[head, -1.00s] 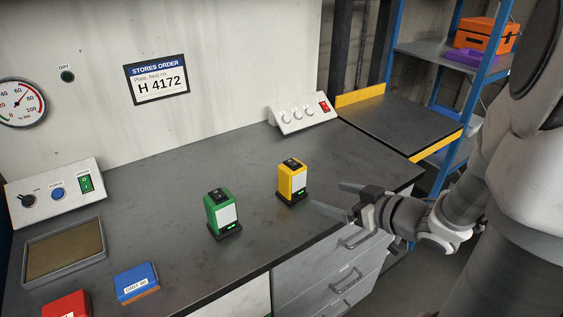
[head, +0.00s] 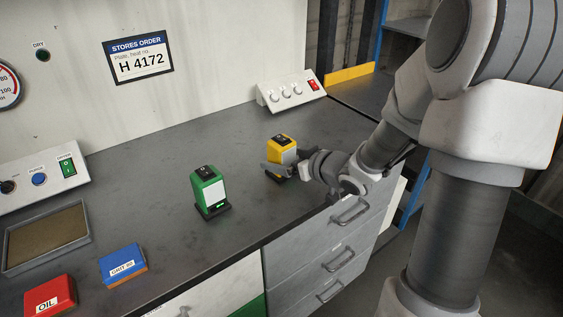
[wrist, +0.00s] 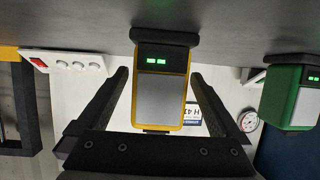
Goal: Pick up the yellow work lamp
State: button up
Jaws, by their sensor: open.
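The yellow work lamp (head: 283,147) stands upright on the grey bench, with its lower part partly hidden by my gripper in the head view. In the wrist view, which is upside down, the yellow work lamp (wrist: 161,91) shows its pale panel and green lights between my two fingers. My gripper (head: 281,167) is at the lamp, coming from the right. In the wrist view my gripper (wrist: 160,80) is open, with a finger on each side of the lamp and a visible gap on both sides.
A green lamp (head: 209,191) stands to the left of the yellow one. A white control box (head: 291,91) sits at the back. A blue box (head: 122,262), a red oil box (head: 49,296) and a tray (head: 84,236) lie at the left. Drawers (head: 335,250) are below the bench edge.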

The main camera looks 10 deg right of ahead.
jog(key=shift+w+a+f, duration=0.2)
jog(key=shift+w, duration=0.2)
jog(key=shift+c, duration=0.2)
grip_shut()
